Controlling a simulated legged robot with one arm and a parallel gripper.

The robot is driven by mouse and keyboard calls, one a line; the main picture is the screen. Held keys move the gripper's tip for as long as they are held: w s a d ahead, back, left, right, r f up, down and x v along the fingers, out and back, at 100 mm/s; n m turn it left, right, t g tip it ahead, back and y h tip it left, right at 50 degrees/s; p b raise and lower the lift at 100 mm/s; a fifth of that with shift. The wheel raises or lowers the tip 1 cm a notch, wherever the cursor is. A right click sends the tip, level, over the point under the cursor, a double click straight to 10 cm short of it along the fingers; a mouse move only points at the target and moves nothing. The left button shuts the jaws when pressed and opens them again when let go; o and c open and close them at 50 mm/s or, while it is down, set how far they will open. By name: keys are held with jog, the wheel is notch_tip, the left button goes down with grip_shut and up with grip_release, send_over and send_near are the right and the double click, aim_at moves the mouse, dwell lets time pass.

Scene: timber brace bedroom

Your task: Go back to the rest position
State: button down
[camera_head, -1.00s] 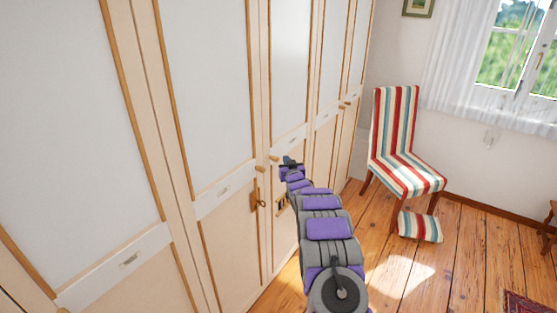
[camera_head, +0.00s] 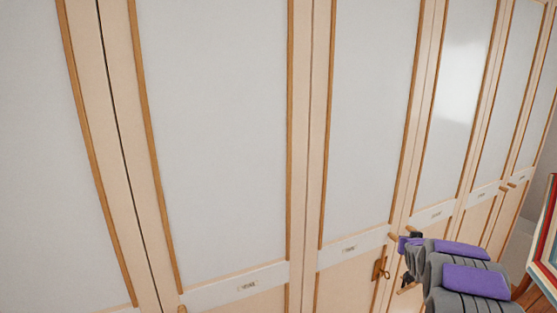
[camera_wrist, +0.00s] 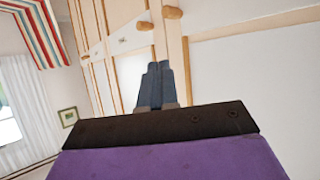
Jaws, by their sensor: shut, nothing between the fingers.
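My gripper (camera_wrist: 157,85) is shut with nothing between its fingers, seen in the wrist view in front of the wardrobe doors. In the head view my gripper (camera_head: 411,237) shows small and dark at the end of my grey and purple arm, at the lower right. It is close to the wardrobe (camera_head: 220,140) near a wooden knob; whether it touches the door cannot be told. The wardrobe doors, white panels with wooden trim, appear closed.
The wardrobe fills most of the head view. A key with a wooden plate (camera_head: 380,268) sits on one door. The striped chair (camera_head: 544,235) is cut off at the right edge; it also shows in the wrist view (camera_wrist: 36,32). A curtain (camera_wrist: 25,110) hangs at the wrist view's left.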

jog(key=s+a+r+g+y, duration=0.1)
jog(key=s+a+r+g, duration=0.15)
jog(key=s+a, duration=0.75)
jog(key=s+a+f+n+g+y+b, duration=0.1)
jog(key=s+a+g, duration=0.2)
jog(key=s, duration=1.3)
jog(key=s+a+f+n+g+y+b, duration=0.1)
jog(key=s+a+g, duration=0.3)
jog(key=s+a, duration=0.6)
jog(key=s+a+n+g+y+b, duration=0.1)
jog(key=s+a+g, duration=0.3)
jog(key=s, duration=1.8)
jog(key=a, duration=0.3)
jog(key=shift+f+n+y, duration=0.3)
jog(key=shift+f, duration=0.1)
jog(key=c, duration=1.8)
grip_release()
